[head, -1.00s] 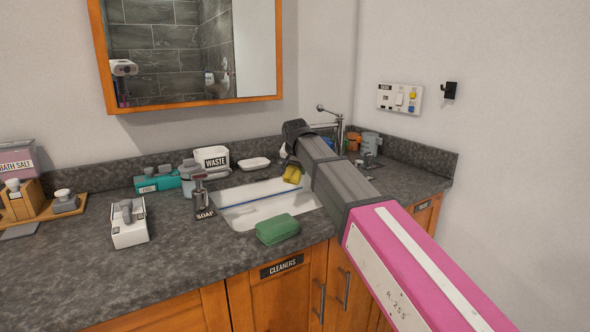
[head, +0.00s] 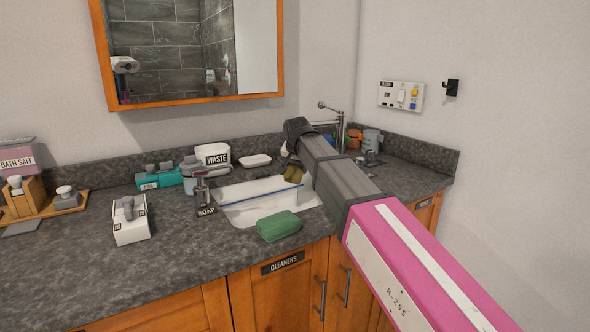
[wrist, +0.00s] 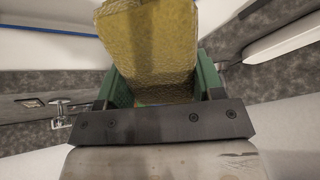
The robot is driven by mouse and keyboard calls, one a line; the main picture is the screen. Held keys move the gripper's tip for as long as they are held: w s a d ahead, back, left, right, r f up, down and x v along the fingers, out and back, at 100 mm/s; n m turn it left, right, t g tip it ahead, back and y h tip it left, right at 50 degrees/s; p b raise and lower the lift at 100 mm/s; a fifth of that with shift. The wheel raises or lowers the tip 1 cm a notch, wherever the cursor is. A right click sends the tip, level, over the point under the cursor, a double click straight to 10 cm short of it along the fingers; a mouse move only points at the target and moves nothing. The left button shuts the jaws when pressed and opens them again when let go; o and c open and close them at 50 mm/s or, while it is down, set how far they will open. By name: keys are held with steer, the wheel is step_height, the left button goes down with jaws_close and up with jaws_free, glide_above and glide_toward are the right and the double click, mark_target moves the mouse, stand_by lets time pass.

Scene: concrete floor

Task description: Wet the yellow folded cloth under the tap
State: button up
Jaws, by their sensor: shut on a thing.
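The yellow folded cloth (wrist: 150,45) is held between the green-padded fingers of my gripper (wrist: 163,82) in the wrist view. In the head view the cloth (head: 293,172) hangs over the back right of the white sink (head: 245,208) and looks dark olive. My arm hides most of the gripper there. The tap (head: 338,122), a chrome post with a lever, stands behind my arm at the back of the counter. Its outlet and any water stream are hidden, so I cannot tell whether water is running.
A green block (head: 279,226) lies at the sink's front edge. A soap dispenser (head: 201,192) stands on its left, with a white waste box (head: 213,156) behind. A white dish (head: 255,161) sits at the back. Several cups stand right of the tap.

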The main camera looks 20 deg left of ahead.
mark_target(296, 176)
steer(key=shift+s+d, duration=0.35)
steer(key=shift+s, duration=0.6)
steer(key=shift+s+d, duration=0.35)
steer(key=shift+s, duration=0.55)
steer(key=shift+s+d, duration=0.35)
steer(key=shift+s, duration=0.6)
steer(key=s+d+r, duration=0.1)
steer(key=s+r, duration=0.3)
steer(key=shift+s+d, duration=0.35)
steer(key=shift+d, duration=0.05)
steer(key=shift+r, duration=0.15)
